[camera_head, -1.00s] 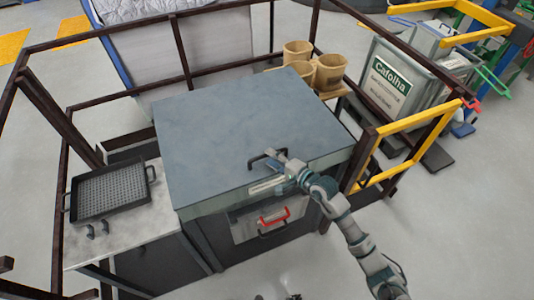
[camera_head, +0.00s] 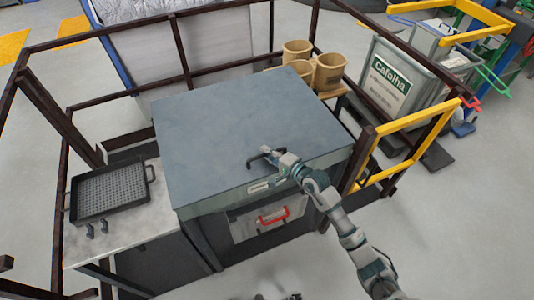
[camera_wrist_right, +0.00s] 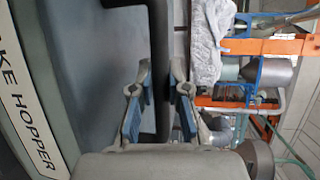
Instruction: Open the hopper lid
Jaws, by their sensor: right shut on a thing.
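The hopper lid (camera_head: 240,125) is a large flat blue-grey panel on top of the dark hopper body, and it looks closed. Its black handle (camera_head: 255,159) stands near the front edge. My right gripper (camera_head: 273,154) is at the right end of this handle. In the right wrist view, the dark handle bar (camera_wrist_right: 160,75) runs between the two blue-padded fingers of my right gripper (camera_wrist_right: 159,115), which is shut on it. The "…KE HOPPER" label (camera_wrist_right: 28,95) shows at the left there. I cannot make out my left gripper.
A dark perforated tray (camera_head: 110,190) lies on the side counter at left. A red handle (camera_head: 273,216) is on the hopper front. Brown railings (camera_head: 180,50) surround the hopper, with a yellow gate (camera_head: 415,125) at right. Tan buckets (camera_head: 329,72) stand behind.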

